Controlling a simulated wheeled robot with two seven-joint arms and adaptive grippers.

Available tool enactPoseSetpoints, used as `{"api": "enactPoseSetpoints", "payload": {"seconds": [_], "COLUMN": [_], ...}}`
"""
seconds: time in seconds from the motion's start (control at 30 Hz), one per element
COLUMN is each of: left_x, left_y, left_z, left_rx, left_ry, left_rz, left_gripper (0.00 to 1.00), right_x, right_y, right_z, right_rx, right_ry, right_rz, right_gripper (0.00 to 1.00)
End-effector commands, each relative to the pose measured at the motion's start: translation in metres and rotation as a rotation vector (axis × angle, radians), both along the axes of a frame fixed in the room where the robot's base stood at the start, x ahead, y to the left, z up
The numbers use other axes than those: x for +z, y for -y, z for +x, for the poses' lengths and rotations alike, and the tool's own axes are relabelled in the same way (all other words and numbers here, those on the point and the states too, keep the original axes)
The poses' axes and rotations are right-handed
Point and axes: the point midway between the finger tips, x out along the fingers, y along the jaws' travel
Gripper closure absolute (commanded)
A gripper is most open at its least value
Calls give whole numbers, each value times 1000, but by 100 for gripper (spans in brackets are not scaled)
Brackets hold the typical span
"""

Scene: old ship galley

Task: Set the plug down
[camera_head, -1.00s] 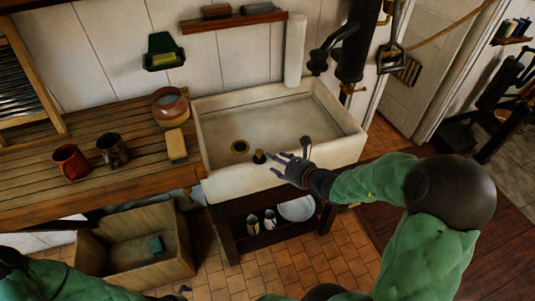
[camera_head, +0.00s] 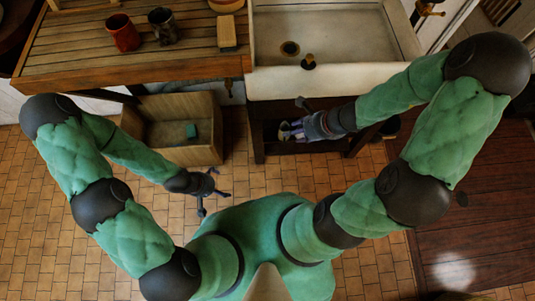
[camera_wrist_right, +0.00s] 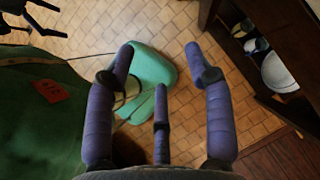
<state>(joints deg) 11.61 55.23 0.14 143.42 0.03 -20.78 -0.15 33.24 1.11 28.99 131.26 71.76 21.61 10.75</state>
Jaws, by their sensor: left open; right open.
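The plug (camera_head: 308,62) is a small dark stopper with a paler collar at the front of the pale sink (camera_head: 325,80), just right of the round drain hole (camera_head: 290,48). I cannot tell if it touches the basin floor or the front rim. My right gripper (camera_head: 290,130) is in front of and below the sink, clear of the plug. Its purple fingers (camera_wrist_right: 163,75) are spread and empty in the right wrist view. My left gripper (camera_head: 212,192) is open and low over the floor, away from the sink.
A wooden counter (camera_head: 130,62) left of the sink holds a red mug (camera_head: 122,32), a dark mug (camera_head: 162,25) and a yellowish block (camera_head: 227,33). A wooden crate (camera_head: 205,150) with a green item (camera_head: 191,130) stands below. A shelf with dishes (camera_wrist_right: 280,72) is under the sink.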

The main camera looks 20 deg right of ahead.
Motion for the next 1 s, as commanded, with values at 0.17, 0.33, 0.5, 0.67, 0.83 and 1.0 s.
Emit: {"api": "enactPoseSetpoints", "payload": {"seconds": [0.17, 0.33, 0.5, 0.67, 0.83, 1.0], "left_x": [0, 0, 0, 0, 0, 0], "left_y": [0, 0, 0, 0, 0, 0], "left_z": [0, 0, 0, 0, 0, 0], "left_rx": [0, 0, 0, 0, 0, 0], "left_ry": [0, 0, 0, 0, 0, 0], "left_rz": [0, 0, 0, 0, 0, 0], "left_gripper": [1, 1, 1, 1, 1, 1], "right_x": [-47, -85, -118, -142, -156, -160], "right_y": [-23, -36, -54, -81, -107, -118], "right_z": [-33, -51, -56, -55, -55, -55], "right_rx": [391, 761, 1117, 1403, 1583, 1646], "right_ry": [-36, 11, 134, 304, 459, 525], "right_rz": [-149, -281, -389, -456, -484, -491], "right_gripper": [47, 47, 47, 47, 47, 47]}}
